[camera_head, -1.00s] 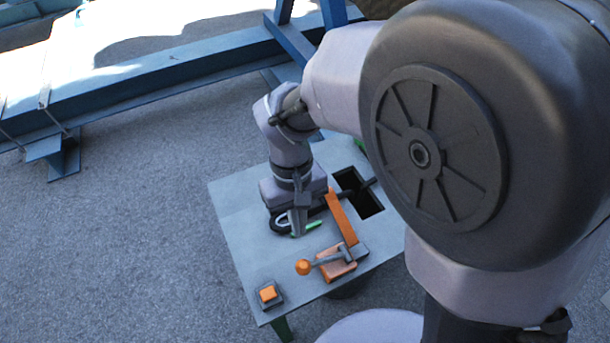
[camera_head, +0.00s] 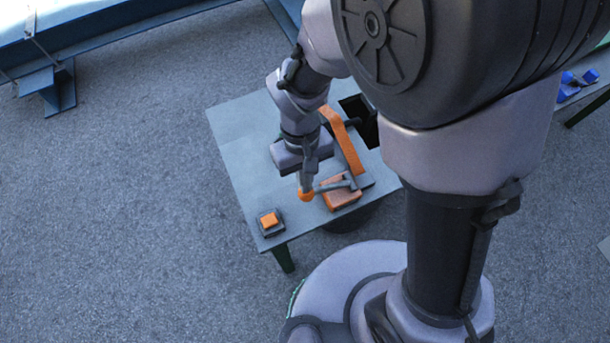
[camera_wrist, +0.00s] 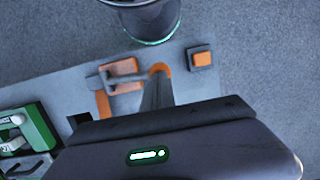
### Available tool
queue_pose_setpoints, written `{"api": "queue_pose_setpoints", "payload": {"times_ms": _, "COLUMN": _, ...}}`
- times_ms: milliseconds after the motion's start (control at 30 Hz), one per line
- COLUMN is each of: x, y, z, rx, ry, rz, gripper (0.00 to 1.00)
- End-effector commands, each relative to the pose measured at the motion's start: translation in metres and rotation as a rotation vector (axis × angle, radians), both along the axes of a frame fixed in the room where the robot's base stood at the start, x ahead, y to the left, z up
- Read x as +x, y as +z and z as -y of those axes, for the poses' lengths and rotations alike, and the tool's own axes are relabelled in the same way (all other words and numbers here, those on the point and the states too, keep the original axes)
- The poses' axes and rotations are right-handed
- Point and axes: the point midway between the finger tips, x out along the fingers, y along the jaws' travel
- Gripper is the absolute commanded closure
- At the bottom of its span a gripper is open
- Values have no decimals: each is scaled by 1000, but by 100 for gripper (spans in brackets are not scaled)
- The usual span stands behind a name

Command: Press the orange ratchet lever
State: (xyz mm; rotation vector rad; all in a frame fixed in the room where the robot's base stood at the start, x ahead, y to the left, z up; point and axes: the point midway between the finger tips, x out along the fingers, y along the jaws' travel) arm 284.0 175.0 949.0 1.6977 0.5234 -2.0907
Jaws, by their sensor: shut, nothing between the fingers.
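The ratchet lever is a grey bar (camera_head: 333,186) ending in an orange knob (camera_head: 305,195), beside an orange block (camera_head: 342,194) on the table. My gripper (camera_head: 304,186) points down right at the knob and partly covers it in the head view. In the wrist view the shut fingers (camera_wrist: 158,88) reach to the orange knob (camera_wrist: 159,70), with the lever bar (camera_wrist: 110,78) running left from it. I cannot tell whether the fingertips touch the knob or sit just above it. The gripper holds nothing.
An orange push button on a dark base (camera_head: 269,221) sits near the table's front corner. An orange strip (camera_head: 343,140) runs back from the block, next to a dark opening (camera_head: 360,117). The grey table (camera_head: 237,135) is bare on its left side.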

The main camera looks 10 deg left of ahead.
Motion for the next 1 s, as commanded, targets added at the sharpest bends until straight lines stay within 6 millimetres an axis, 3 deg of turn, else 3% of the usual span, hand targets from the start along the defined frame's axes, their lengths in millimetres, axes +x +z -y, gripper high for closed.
{"api": "queue_pose_setpoints", "payload": {"times_ms": 167, "x": -5, "y": -12, "z": -7, "rx": -63, "ry": 9, "rz": 33, "gripper": 100}}
{"api": "queue_pose_setpoints", "payload": {"times_ms": 300, "x": -13, "y": -40, "z": -21, "rx": -184, "ry": 12, "rz": 113, "gripper": 100}}
{"api": "queue_pose_setpoints", "payload": {"times_ms": 500, "x": -18, "y": -63, "z": -29, "rx": -187, "ry": 2, "rz": 114, "gripper": 100}}
{"api": "queue_pose_setpoints", "payload": {"times_ms": 867, "x": -20, "y": -65, "z": -28, "rx": -190, "ry": 2, "rz": 108, "gripper": 100}}
{"api": "queue_pose_setpoints", "payload": {"times_ms": 1000, "x": -17, "y": -54, "z": -28, "rx": -190, "ry": 1, "rz": 109, "gripper": 100}}
